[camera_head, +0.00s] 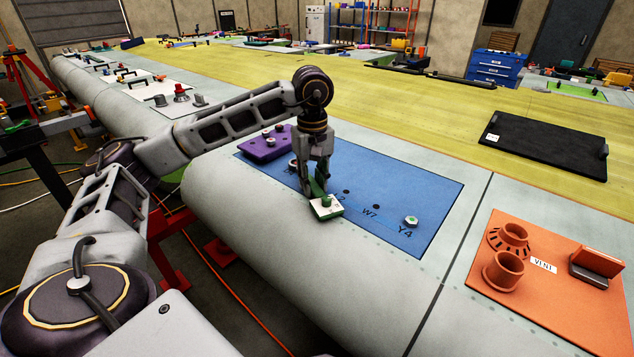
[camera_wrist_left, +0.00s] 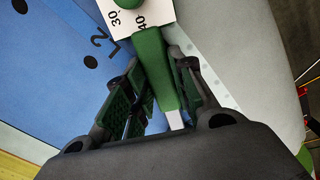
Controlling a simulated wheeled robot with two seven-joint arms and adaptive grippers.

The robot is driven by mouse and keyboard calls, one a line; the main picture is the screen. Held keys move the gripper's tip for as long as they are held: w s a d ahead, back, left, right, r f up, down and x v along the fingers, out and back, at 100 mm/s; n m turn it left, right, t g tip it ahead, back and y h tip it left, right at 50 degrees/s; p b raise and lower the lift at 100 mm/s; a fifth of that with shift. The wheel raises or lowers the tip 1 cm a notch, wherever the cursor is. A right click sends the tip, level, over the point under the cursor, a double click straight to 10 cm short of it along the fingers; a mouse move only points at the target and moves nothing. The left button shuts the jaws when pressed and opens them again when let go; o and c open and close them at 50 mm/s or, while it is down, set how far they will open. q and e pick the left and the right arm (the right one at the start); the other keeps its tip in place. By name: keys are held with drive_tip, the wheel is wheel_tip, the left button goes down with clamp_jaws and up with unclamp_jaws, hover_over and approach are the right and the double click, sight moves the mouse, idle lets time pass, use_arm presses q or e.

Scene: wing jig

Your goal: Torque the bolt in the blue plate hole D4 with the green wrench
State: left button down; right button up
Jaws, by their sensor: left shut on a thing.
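My left gripper (camera_head: 315,182) is shut on the green wrench (camera_head: 326,200), over the front edge of the blue plate (camera_head: 440,186). In the left wrist view the wrench's green handle (camera_wrist_left: 157,70) runs between my left fingers (camera_wrist_left: 154,92); its white head (camera_wrist_left: 156,14) bears the marks 30 and 40 and a green knob. A bolt (camera_head: 411,221) sits by the label Y4. Open dark holes (camera_head: 375,206) show near W7. Another bolt (camera_head: 293,163) is partly hidden behind the gripper. I cannot read a D4 label; my arm and the wrench cover part of the plate. My right gripper is out of view.
A purple plate (camera_head: 258,152) with several bolts lies at the blue plate's back left. An orange plate (camera_head: 535,300) with ring-shaped fittings is at the right. A black panel (camera_head: 545,145) lies farther back. The pale wing surface (camera_head: 290,262) in front is clear.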

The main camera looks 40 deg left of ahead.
sight(301, 193)
use_arm(q)
drive_tip(key=shift+s, duration=0.25)
drive_tip(key=shift+s+a+m, duration=0.1)
drive_tip(key=shift+a+m, duration=0.05)
drive_tip(key=shift+m, duration=0.15)
drive_tip(key=shift+s+a+f+m+b, duration=0.1)
drive_tip(key=shift+s+a+m+b, duration=0.75)
drive_tip(key=shift+m+b, duration=0.2)
